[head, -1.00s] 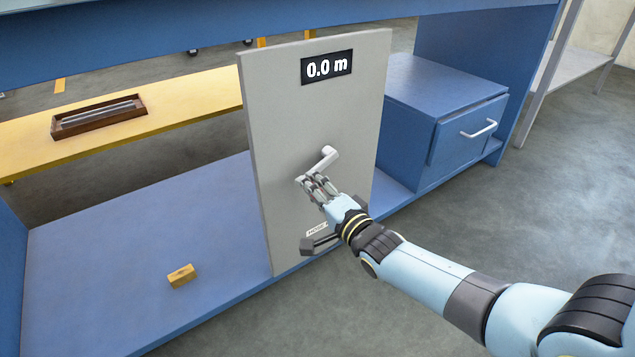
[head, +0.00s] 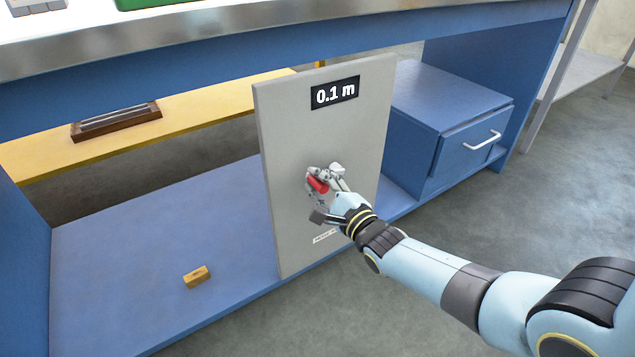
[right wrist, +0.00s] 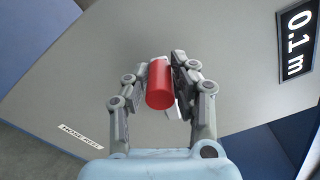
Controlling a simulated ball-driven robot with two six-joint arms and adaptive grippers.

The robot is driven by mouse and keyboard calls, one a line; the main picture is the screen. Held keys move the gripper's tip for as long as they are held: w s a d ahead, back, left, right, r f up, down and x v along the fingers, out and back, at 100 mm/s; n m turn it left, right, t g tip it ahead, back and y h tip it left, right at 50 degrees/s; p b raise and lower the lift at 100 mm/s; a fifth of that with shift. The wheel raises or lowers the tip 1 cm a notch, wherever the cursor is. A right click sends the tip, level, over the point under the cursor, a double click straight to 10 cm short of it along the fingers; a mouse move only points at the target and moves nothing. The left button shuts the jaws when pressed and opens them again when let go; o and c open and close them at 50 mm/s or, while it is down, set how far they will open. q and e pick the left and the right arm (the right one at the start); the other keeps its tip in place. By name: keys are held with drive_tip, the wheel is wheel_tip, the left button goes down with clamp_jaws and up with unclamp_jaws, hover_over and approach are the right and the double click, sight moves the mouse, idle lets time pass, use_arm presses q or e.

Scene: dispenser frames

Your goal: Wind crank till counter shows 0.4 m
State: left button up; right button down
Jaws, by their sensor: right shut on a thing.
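The grey dispenser panel (head: 285,130) stands upright under the bench. Its counter (head: 335,92) reads 0.1 m, and the counter also shows in the right wrist view (right wrist: 297,42). My right gripper (head: 321,180) is in front of the panel's middle, shut on the red crank handle (head: 318,185). In the right wrist view the red handle (right wrist: 160,86) sits between the two fingers (right wrist: 160,80). The crank's grey arm is mostly hidden behind the handle and fingers. A white label (head: 325,236) is low on the panel; in the right wrist view it reads HOSE REEL (right wrist: 80,136). My left gripper is not in view.
A blue drawer cabinet (head: 450,95) with a white handle stands right of the panel. A small wooden block (head: 197,277) lies on the blue shelf (head: 150,220) at left. A brown tray (head: 117,121) rests on the yellow beam (head: 210,101) behind. Open floor lies at right.

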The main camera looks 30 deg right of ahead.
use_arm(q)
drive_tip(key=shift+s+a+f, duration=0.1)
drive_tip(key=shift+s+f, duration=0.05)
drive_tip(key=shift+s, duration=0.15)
use_arm(e)
drive_tip(key=shift+w+d+r, duration=0.1)
drive_tip(key=shift+r, duration=0.1)
drive_tip(key=c, duration=1.1)
unclamp_jaws()
drive_tip(key=shift+f, duration=0.1)
drive_tip(key=shift+s, duration=0.3)
drive_tip(key=s+d, duration=0.1)
drive_tip(key=s, duration=1)
drive_tip(key=shift+s, duration=0.25)
